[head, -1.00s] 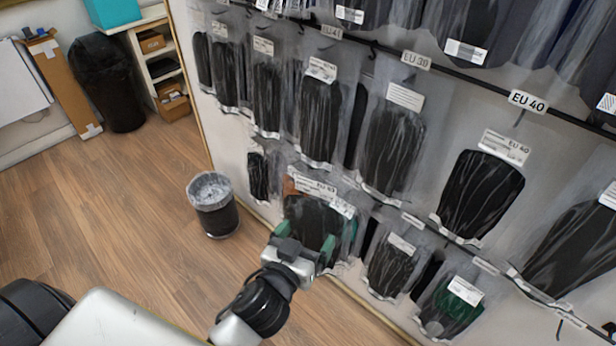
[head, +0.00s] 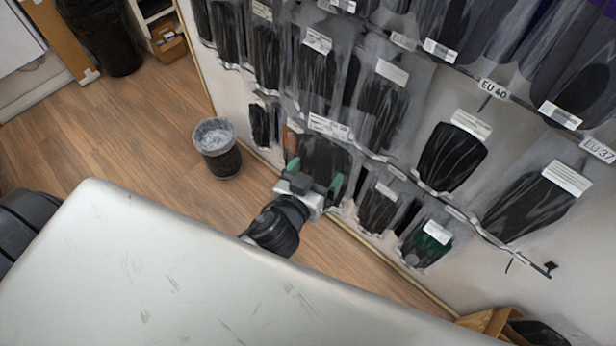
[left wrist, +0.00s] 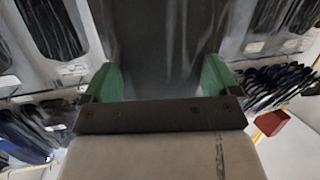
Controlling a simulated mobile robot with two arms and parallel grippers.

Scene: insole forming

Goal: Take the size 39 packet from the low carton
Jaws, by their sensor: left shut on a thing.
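My left gripper (head: 315,178) has green fingers. It is shut on a dark packet (head: 323,154) in clear wrapping with a white label, in front of the lower row of the wall display. In the left wrist view the dark packet (left wrist: 165,45) fills the space between the green fingers of the left gripper (left wrist: 160,78). I cannot read its size, nor tell whether it is clear of the packets behind. A brown carton (head: 487,322) with something dark in it is partly in view at the lower right. My right gripper is not in view.
Clear-wrapped packets (head: 452,155) hang in rows on the wall, under size tags such as EU 40 (head: 493,88) and EU 37 (head: 598,150). A black waste bin (head: 220,155) stands on the wooden floor left of the gripper.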

